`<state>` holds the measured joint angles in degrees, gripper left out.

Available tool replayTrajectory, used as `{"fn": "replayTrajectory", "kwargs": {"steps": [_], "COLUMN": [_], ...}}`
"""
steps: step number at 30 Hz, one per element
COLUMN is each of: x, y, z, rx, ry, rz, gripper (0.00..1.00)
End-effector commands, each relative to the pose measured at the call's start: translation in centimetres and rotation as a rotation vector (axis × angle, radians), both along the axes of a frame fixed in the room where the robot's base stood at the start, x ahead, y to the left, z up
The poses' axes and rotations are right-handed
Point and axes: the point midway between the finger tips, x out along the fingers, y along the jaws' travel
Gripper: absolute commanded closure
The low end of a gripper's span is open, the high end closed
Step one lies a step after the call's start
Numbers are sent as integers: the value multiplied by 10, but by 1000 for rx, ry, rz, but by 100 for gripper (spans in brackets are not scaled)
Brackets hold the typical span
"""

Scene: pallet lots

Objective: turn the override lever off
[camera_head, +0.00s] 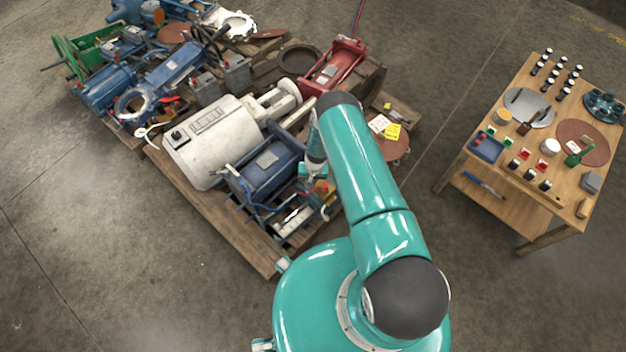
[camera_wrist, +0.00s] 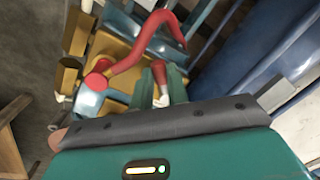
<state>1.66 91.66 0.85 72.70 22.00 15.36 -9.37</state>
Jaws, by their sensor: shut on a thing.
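The override lever (camera_wrist: 134,55) is a bent red handle in the wrist view. It runs from a round red hub on a pale blue and brass-yellow valve body (camera_wrist: 118,80), then curves up and over to the right. My gripper (camera_wrist: 162,82) has its teal fingers close together, with a red piece and a white bit between them. It is shut on the lever, though the exact contact is partly hidden. In the head view my gripper (camera_head: 317,178) is down at the pallet's near right side, beside a small red and yellow patch, and my arm hides part of that area.
A red machine (camera_head: 333,66) stands behind. A wooden table (camera_head: 515,205) with small parts stands at right, with clear floor between.

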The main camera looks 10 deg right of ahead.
Motion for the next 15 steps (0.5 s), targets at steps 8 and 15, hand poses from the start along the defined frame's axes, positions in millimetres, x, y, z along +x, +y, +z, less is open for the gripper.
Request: {"fn": "replayTrajectory", "kwargs": {"steps": [8, 15], "x": [3, 8], "y": [12, 19], "z": [0, 0], "rx": [0, -2], "ry": [0, -1], "rz": [-263, -485], "gripper": [100, 100]}}
